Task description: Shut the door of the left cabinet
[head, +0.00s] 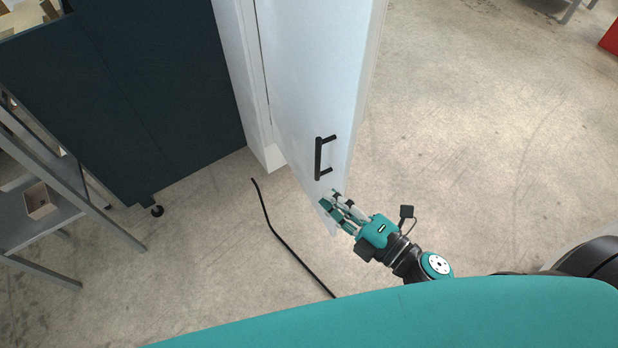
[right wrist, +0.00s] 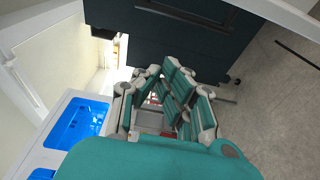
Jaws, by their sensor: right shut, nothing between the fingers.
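The white cabinet door (head: 305,80) stands swung out from the white cabinet frame (head: 240,70) in the head view, its lower corner pointing toward me. A black bar handle (head: 318,158) is on its visible face, near the free edge. My right gripper (head: 328,197) is shut and empty, just below the handle, with its fingers overlapping the door's lower edge in the picture. I cannot tell whether they touch it. In the right wrist view its teal fingers (right wrist: 165,95) show close up. My left gripper is not in view.
A dark blue cabinet (head: 130,90) on casters stands left of the white one. A grey metal rack (head: 70,215) is at far left. A black cable (head: 285,240) lies on the floor. Floor right of the door is clear. Blue bins (right wrist: 85,115) show in the right wrist view.

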